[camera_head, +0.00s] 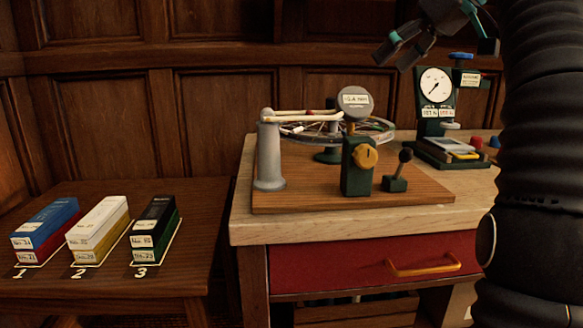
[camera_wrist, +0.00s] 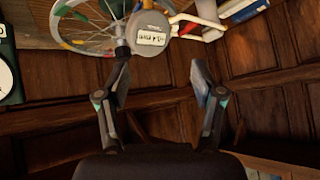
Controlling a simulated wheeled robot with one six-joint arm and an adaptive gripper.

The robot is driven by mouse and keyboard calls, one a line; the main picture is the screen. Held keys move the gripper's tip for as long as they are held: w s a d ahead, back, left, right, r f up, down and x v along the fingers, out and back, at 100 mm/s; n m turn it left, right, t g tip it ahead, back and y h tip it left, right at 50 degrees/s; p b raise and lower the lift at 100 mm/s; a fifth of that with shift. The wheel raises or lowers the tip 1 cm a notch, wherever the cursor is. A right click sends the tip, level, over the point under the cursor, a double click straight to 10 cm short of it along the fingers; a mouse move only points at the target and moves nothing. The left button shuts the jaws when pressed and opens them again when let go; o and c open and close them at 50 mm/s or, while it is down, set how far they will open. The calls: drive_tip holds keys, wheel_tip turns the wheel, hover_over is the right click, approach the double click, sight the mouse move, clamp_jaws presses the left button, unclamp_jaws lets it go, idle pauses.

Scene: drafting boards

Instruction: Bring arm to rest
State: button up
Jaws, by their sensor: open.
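My gripper (camera_head: 410,45) is at the top right in the head view, raised above the workbench and in front of the panelled wall. In the wrist view its two fingers (camera_wrist: 165,85) are spread apart with nothing between them. Part of my dark ribbed arm fills the right side of the head view and hides the bench's right end. The gripper appears clear of the things on the bench.
The workbench (camera_head: 245,229) bears a spoked wheel (camera_head: 380,126) on a stand with a round labelled gauge (camera_head: 355,102), and a dial instrument (camera_head: 436,88). Several labelled boxes (camera_head: 98,222) stand on a lower table (camera_head: 190,205) at left. A red drawer (camera_head: 345,265) is shut.

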drive_tip(key=s+f+m+h, duration=0.2)
drive_tip(key=s+f, duration=0.6)
drive_tip(key=f, duration=0.6)
drive_tip(key=s+a+f+m+h, duration=0.1)
drive_tip(key=s+f+m+h, duration=0.1)
drive_tip(key=s+f, duration=0.6)
drive_tip(key=s+a+f+m+h, duration=0.1)
drive_tip(key=s+f, duration=0.7)
drive_tip(key=f, duration=1.3)
drive_tip(key=m+h, duration=0.1)
drive_tip(key=m, duration=0.1)
drive_tip(key=shift+s+m+h, duration=0.15)
drive_tip(key=shift+m+h, duration=0.15)
drive_tip(key=shift+h, duration=0.1)
